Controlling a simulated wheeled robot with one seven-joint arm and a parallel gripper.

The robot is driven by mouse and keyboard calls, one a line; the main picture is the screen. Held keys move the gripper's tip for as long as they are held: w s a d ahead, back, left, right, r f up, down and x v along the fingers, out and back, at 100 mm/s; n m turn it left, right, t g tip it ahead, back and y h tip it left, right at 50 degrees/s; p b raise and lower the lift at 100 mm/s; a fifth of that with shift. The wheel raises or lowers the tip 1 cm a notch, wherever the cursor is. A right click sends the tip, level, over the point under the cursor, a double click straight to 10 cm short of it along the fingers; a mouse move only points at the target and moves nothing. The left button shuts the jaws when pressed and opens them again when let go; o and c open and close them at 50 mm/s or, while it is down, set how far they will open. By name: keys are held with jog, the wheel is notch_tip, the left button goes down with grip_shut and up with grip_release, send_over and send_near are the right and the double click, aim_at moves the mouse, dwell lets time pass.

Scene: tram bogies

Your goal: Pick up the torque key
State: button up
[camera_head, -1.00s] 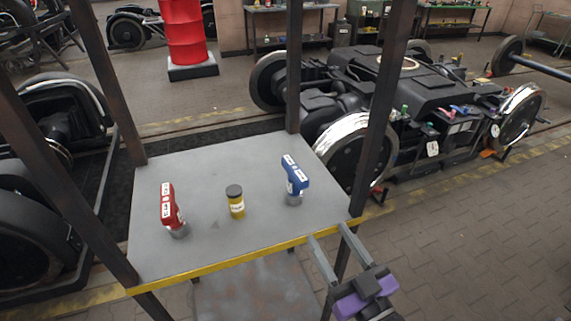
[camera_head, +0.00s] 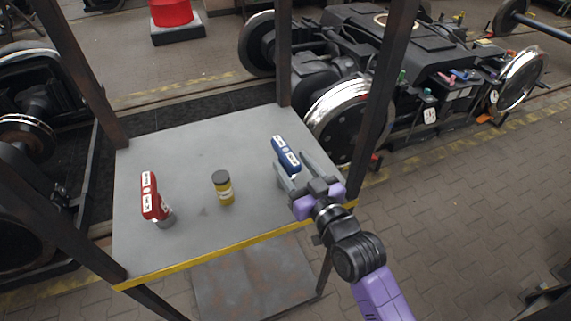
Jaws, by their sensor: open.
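One is red (camera_head: 150,195), at the left; the other is blue (camera_head: 284,152), at the right. I cannot tell from the labels which is the torque key. My gripper (camera_head: 291,165) is open at the table's right side, its two grey fingers pointing toward the blue tool. The fingers overlap the blue tool in view and hide its lower part. I cannot tell whether they touch it.
A yellow jar (camera_head: 223,188) with a dark lid stands between the tools. Dark posts (camera_head: 375,115) rise at the table's corners, one just right of my gripper. A yellow strip (camera_head: 225,250) marks the front edge. A large bogie (camera_head: 390,60) stands behind.

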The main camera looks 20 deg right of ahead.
aim_at(286, 154)
jog(key=w, duration=0.4)
jog(key=shift+a+r, duration=0.1)
jog(key=shift+a, duration=0.05)
grip_shut()
jog(key=shift+r, duration=0.1)
dwell(1.2)
